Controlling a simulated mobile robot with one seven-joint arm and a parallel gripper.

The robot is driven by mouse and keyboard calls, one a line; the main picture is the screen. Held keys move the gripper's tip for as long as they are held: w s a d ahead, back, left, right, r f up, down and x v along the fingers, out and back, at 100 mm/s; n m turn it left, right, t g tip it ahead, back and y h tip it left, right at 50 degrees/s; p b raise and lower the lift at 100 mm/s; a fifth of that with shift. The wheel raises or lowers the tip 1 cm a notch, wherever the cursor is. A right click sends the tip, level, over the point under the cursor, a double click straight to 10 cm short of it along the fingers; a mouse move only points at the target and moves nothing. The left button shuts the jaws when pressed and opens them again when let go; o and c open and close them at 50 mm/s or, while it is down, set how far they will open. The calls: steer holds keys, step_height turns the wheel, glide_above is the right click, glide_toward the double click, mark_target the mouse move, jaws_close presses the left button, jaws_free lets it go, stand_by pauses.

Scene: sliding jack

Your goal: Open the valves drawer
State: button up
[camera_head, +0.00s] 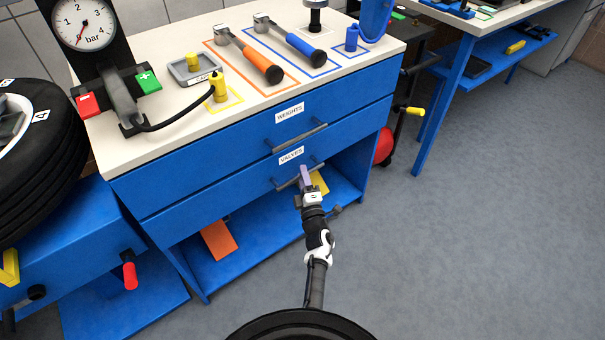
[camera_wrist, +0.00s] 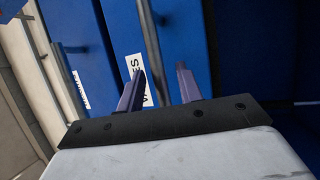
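The valves drawer (camera_head: 220,197) is the lower blue drawer of the workbench, marked by a VALVES label (camera_head: 291,155). Its front looks flush with the bench, so it appears shut. Its grey bar handle (camera_head: 284,185) runs across the front below the label. My gripper (camera_head: 305,174) is at this handle and hides its middle. In the wrist view the two purple fingers (camera_wrist: 160,80) stand apart, and the handle (camera_wrist: 152,45) passes between them with visible gaps. The VALVES label (camera_wrist: 133,66) is partly hidden behind the left finger.
The weights drawer (camera_head: 230,150) above is shut, with its own handle (camera_head: 300,137). An open shelf below holds an orange plate (camera_head: 219,240) and a yellow one (camera_head: 319,182). Tools and a gauge (camera_head: 84,22) stand on the bench top. Grey floor (camera_head: 480,240) is clear at right.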

steer(key=shift+w+a+r, duration=0.1)
steer(key=shift+w, duration=0.35)
jaws_close()
steer(key=shift+s, duration=0.1)
